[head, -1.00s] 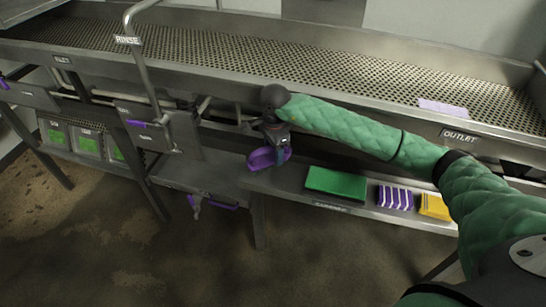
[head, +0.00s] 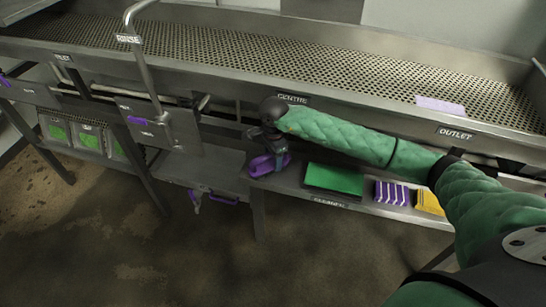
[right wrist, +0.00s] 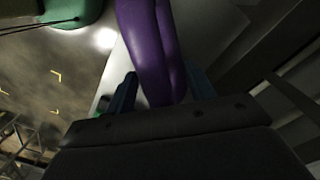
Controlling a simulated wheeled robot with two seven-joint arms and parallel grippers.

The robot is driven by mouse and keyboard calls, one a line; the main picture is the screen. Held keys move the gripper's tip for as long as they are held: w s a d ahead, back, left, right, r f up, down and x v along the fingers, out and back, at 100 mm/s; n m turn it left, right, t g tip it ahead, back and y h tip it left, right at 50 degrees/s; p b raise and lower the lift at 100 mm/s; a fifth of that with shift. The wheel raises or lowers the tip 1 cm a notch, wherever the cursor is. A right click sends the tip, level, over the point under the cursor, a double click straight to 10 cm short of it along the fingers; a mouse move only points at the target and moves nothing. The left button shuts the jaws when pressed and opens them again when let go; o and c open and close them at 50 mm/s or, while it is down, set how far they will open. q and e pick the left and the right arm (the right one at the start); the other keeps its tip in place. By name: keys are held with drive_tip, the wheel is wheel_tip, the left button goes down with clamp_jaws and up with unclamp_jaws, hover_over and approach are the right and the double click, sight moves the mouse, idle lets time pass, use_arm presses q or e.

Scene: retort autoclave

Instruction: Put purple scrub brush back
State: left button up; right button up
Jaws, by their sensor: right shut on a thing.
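The purple scrub brush (head: 262,166) is at the left end of the lower shelf, beside the green pad. My right gripper (head: 277,158) is shut on it from above. The brush is at or just over the shelf surface; I cannot tell whether it touches. In the right wrist view the purple brush (right wrist: 152,50) stands between the two fingers (right wrist: 160,88). My left gripper is in neither view.
The lower shelf (head: 290,186) also holds a green pad (head: 334,179), a purple-striped sponge (head: 392,193) and a yellow cloth (head: 429,202). The perforated trough (head: 300,62) runs above the arm. A rinse pipe (head: 141,60) stands to the left.

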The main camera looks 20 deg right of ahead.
drive_tip(key=o, duration=1.2)
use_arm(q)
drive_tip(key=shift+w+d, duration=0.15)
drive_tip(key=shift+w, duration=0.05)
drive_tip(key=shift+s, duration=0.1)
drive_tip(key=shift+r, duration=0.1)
